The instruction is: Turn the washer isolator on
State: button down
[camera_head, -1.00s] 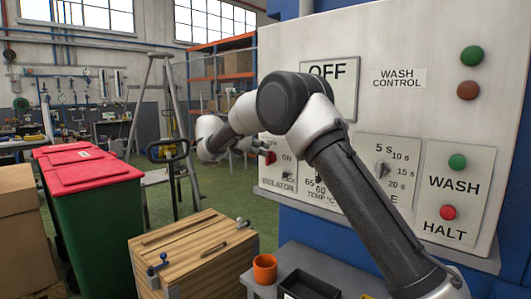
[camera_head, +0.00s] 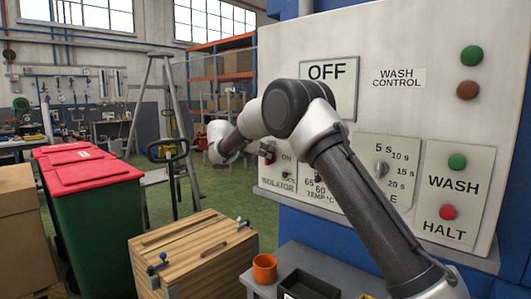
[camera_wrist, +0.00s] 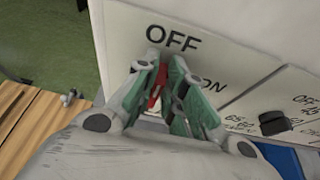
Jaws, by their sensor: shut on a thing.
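The washer isolator is a red handle (camera_wrist: 155,92) on a pale plate marked OFF above and ON to the right in the wrist view. My gripper (camera_wrist: 166,72) is shut on this handle, with a green-padded finger on each side. The fingers hide much of it, so its exact angle is hard to tell.
The wash control panel (camera_head: 430,110) has a display (camera_head: 328,85) reading OFF. A black temperature knob (camera_wrist: 275,122) lies right of the isolator. A wooden crate (camera_head: 195,250), an orange cup (camera_head: 264,268) and a black tray (camera_head: 308,286) stand below.

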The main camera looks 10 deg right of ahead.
aim_at(274, 158)
jog(key=shift+s+d, duration=0.1)
jog(key=m+t, duration=0.2)
jog(key=m, duration=0.1)
jog(key=s+d+f+m+t+y, duration=0.1)
jog(key=m+t, duration=0.1)
jog(key=m, duration=0.1)
jog(key=s+f+m+t, duration=0.1)
jog(key=m+t, duration=0.1)
jog(key=m, duration=0.2)
jog(key=shift+s+d+f+y, duration=0.1)
jog(key=shift+d+f+y, duration=0.05)
jog(key=shift+d+y, duration=0.2)
jog(key=shift+s+f+m+t, duration=0.1)
jog(key=shift+f+m+t, duration=0.2)
jog(key=shift+m, duration=0.5)
jog(key=shift+f+m+t, duration=0.2)
jog(key=shift+m+t, duration=0.2)
jog(key=shift+m, duration=0.4)
jog(key=c, duration=1.5)
grip_release()
jog(key=v, duration=1.2)
jog(key=shift+f, duration=0.15)
